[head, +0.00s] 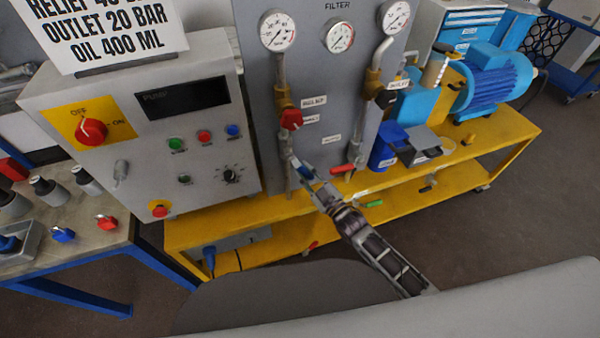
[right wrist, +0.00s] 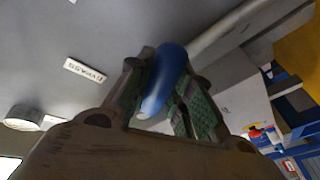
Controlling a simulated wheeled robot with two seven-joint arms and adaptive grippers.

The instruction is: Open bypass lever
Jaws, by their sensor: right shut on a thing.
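The bypass lever (right wrist: 168,75) has a blue handle and sits between the green-padded fingers of my right gripper (right wrist: 165,100) in the right wrist view. The gripper is shut on it. A white BYPASS label (right wrist: 85,70) is on the grey panel beside it. In the head view my right gripper (head: 301,170) reaches up to the lower left of the grey panel (head: 335,85), at the left vertical pipe. Only a little blue of the lever shows there; the fingers hide most of it. My left gripper is not in view.
A red relief knob (head: 291,119) sits just above my gripper on the same pipe. A red-handled lever (head: 342,168) is close on the right. The control box (head: 140,130) stands to the left. The yellow bench (head: 390,200) runs below.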

